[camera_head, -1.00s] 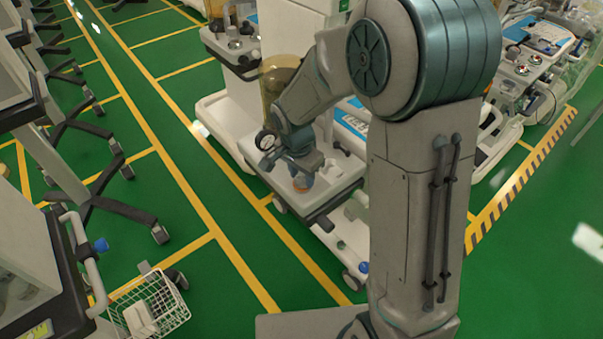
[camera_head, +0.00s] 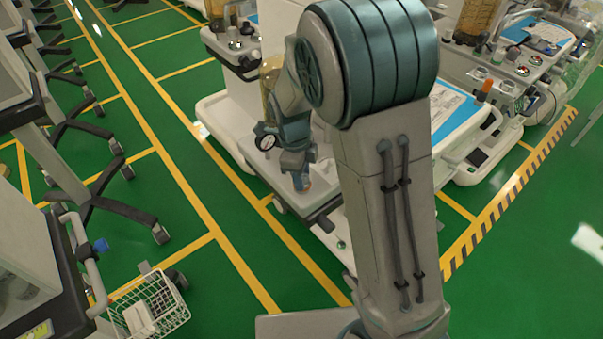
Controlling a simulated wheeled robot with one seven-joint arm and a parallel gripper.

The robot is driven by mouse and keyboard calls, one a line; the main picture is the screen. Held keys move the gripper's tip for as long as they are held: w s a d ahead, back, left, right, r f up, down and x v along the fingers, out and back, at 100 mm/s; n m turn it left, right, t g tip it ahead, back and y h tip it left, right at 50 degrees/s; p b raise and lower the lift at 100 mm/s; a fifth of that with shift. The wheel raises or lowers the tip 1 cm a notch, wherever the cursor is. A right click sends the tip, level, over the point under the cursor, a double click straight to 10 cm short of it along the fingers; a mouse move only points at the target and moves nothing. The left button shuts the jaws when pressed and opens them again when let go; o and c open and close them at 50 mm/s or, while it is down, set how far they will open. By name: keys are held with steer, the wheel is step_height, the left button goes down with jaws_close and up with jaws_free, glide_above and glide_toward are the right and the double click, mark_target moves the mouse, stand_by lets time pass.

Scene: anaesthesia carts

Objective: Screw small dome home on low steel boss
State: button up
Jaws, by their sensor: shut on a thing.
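My gripper (camera_head: 302,182) points down over the grey work surface of an anaesthesia cart (camera_head: 318,210), near its front edge. It is shut on the small dome (camera_head: 306,184), of which only a small orange-brown patch shows at the fingertips. The low steel boss cannot be made out; the gripper and the dome cover that spot. I cannot tell whether the dome touches the boss or how its thread sits.
A round gauge (camera_head: 266,138) and a tall amber cylinder (camera_head: 270,75) stand close to my wrist on the left. My arm hides much of the cart's right side. A second cart (camera_head: 480,140) stands at right. A wire basket (camera_head: 150,305) is at lower left.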

steer(key=m, duration=0.5)
steer(key=o, duration=1.2)
steer(key=shift+c, duration=0.2)
steer(key=shift+r, duration=0.1)
step_height(320, 180, up, 14)
steer(key=w+a, duration=0.1)
steer(key=shift+w+f+p, duration=0.2)
steer(key=shift+p, duration=0.15)
steer(key=s+d+n+t, duration=0.1)
steer(key=s+d+n, duration=0.2)
steer(key=s+n, duration=0.3)
steer(key=s+d+n+t, duration=0.1)
steer(key=s+d+n, duration=0.3)
steer(key=n, duration=0.8)
steer(key=s+d+r+n+t+y, duration=0.1)
steer(key=s+d+n, duration=0.2)
steer(key=s+n, duration=0.6)
steer(key=shift+d, duration=0.35)
